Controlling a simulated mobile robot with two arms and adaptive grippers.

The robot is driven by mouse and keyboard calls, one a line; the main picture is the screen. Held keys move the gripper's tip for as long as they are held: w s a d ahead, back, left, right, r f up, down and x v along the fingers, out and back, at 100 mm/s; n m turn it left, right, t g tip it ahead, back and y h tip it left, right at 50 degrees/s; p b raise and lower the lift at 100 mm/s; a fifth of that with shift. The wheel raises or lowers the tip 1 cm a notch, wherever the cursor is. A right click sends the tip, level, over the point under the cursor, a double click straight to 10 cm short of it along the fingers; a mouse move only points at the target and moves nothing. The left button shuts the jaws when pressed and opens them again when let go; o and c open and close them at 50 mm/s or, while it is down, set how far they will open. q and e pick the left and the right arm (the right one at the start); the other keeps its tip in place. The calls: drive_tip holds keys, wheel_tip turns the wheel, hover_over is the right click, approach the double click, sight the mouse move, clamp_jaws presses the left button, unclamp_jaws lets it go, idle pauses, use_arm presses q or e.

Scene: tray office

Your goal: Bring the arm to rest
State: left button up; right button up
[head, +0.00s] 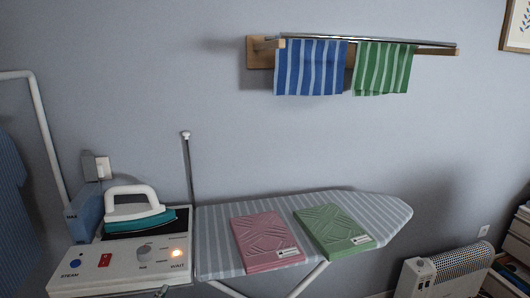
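A striped ironing board (375,208) stands against the wall. A folded pink cloth (265,242) and a folded green cloth (332,231) lie side by side on it, apart. A white and teal iron (138,210) sits on a white station (130,262) to the left of the board. The station has a blue button, a red switch, a knob and a lit orange lamp next to the word WAIT.
A wall rail (435,43) holds a blue striped towel (312,68) and a green striped towel (384,69). A thin upright pole (188,165) rises behind the board's left end. A white heater (442,273) stands at lower right. The board's right end is bare.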

use_arm(q)
drive_tip(key=s+a+f+n+g, duration=0.1)
drive_tip(key=s+f+n+g, duration=0.1)
drive_tip(key=s+f+g, duration=0.65)
drive_tip(key=s+a+f+n+g, duration=0.1)
drive_tip(key=s+f+g, duration=0.3)
drive_tip(key=s+f, duration=0.9)
drive_tip(key=s+f+g, duration=0.1)
drive_tip(key=s+f, duration=0.1)
drive_tip(key=f, duration=0.9)
drive_tip(key=s+f, duration=0.2)
drive_tip(key=f, duration=0.8)
drive_tip(key=s+a+f+g+p, duration=0.1)
drive_tip(key=s+a+f, duration=0.2)
drive_tip(key=s+f, duration=1.2)
drive_tip(key=shift+s+f+y+p, duration=0.3)
drive_tip(key=shift+s+f, duration=0.05)
drive_tip(key=shift+s, duration=0.7)
drive_tip(key=shift+g, duration=0.25)
